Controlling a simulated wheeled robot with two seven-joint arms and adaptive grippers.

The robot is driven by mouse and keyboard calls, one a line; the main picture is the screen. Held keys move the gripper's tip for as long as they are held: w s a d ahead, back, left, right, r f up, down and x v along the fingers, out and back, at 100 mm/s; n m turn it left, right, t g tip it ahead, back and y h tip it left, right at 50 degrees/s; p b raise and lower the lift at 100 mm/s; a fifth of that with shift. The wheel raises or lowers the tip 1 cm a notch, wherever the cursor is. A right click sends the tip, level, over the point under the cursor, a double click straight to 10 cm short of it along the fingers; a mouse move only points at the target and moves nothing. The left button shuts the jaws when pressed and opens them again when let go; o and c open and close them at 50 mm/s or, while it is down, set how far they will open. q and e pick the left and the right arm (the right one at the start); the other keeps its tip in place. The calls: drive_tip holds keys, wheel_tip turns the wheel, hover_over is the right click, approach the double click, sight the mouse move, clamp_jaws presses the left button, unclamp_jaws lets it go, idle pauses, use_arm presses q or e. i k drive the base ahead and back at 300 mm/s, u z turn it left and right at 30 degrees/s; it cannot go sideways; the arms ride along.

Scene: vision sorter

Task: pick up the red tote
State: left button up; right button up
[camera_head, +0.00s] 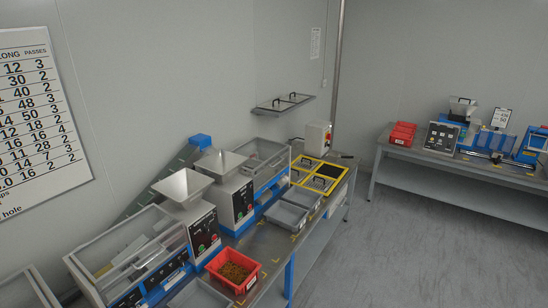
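A red tote (233,267) stands on the near workbench at the bottom centre. It is open at the top, holds small brownish-orange pieces and has a white label on its front. More red totes (403,133) sit together on the left end of the far bench at the right; how they are stacked is too small to tell. Neither of my grippers shows in the head view.
Two machines with metal hoppers (186,188) stand behind the tote. Grey trays (288,214) and yellow-framed panels (320,174) lie farther along the near bench (263,243). Grey floor (400,240) is clear between the benches. A wall shelf (284,104) hangs above.

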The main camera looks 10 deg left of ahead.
sight(236, 272)
drive_tip(key=u, duration=0.4)
drive_tip(key=i, duration=0.35)
drive_tip(key=u, duration=0.7)
drive_tip(key=i, duration=0.65)
